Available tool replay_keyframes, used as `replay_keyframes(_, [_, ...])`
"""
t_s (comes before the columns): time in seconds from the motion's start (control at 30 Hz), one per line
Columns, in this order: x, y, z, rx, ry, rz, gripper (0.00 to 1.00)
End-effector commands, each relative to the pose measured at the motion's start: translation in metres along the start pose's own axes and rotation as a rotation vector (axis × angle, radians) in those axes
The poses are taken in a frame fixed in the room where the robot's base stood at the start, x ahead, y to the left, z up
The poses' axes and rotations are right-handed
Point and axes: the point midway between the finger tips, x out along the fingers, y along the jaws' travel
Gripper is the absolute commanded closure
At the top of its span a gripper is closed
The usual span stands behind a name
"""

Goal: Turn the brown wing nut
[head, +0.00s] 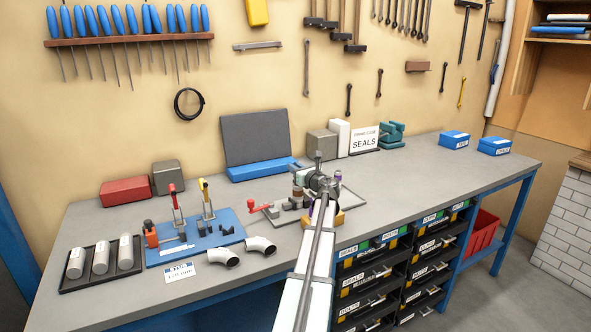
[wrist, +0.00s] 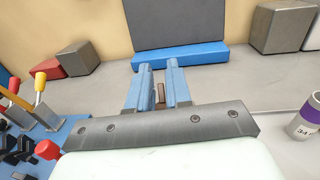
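In the wrist view, a small brown piece (wrist: 161,91), which looks like the brown wing nut, shows in the narrow gap between the two blue fingers of my gripper (wrist: 156,72). Only part of it is visible; the fingers and the grey gripper bar hide the rest. The fingers are a little apart, but I cannot tell whether they touch the piece. In the head view, my gripper (head: 320,180) is over the fixture on the grey plate (head: 352,196), where my arm hides much of it. A brown part (head: 297,193) shows just left of the gripper.
A red crank handle (head: 260,208) lies left of the gripper. A purple-banded cylinder (wrist: 306,122) stands to the right in the wrist view. A blue board (head: 195,236) with upright red and yellow handles is further left. Bare bench (head: 440,165) lies to the right.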

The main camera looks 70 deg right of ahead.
Motion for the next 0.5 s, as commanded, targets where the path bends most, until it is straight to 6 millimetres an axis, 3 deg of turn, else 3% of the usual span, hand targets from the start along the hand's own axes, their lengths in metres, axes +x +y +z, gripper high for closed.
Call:
replay_keyframes(0.17, [-0.0001, 0.0003, -0.0005, 0.000, 0.001, 0.001, 1.00])
replay_keyframes(0.5, [0.0000, 0.0002, -0.0008, 0.000, 0.002, 0.006, 1.00])
